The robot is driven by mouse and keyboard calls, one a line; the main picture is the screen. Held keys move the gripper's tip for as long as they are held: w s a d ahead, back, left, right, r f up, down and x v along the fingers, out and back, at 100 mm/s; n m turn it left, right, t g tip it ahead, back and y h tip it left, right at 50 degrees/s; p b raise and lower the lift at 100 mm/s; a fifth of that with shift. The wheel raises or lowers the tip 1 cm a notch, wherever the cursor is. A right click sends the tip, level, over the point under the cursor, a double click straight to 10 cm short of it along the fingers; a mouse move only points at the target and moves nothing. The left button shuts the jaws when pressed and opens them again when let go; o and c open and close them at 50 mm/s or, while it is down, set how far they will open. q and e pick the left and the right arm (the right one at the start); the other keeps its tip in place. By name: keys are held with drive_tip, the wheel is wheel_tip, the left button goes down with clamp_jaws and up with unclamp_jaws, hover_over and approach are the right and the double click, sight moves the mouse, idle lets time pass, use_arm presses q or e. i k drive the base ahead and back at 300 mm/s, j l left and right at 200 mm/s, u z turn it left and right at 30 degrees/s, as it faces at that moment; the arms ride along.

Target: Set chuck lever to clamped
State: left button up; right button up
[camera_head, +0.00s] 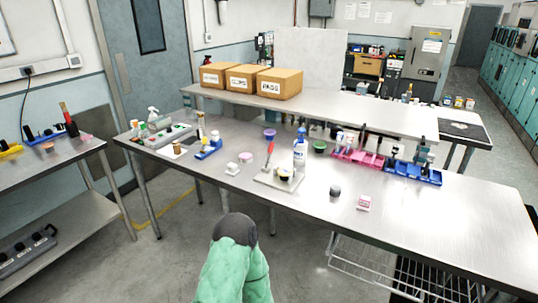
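A lever with a red handle (270,150) stands nearly upright on a pale square base plate (292,184) on the metal workbench (215,205). I take it to be the chuck lever. A small round fixture with a dark and yellowish part (285,173) sits on the same plate, right of the lever. The lever's exact setting is too small to read. Neither of my grippers shows in the head view.
A white bottle with a blue top (300,147) stands just behind the plate. Pink racks (365,157) and blue racks (412,173) lie right, a dark knob-like object (335,191) nearer.

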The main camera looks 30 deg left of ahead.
sight(271, 146)
drive_tip(key=i+j, duration=0.15)
drive_tip(key=j, duration=0.2)
drive_tip(key=i+j, duration=0.15)
drive_tip(key=j, duration=0.2)
drive_tip(key=i+j, duration=0.15)
drive_tip(key=j, duration=0.2)
drive_tip(key=i+j, duration=0.15)
drive_tip(key=j, duration=0.2)
drive_tip(key=i+j, duration=0.15)
drive_tip(key=j, duration=0.2)
drive_tip(key=u, duration=0.05)
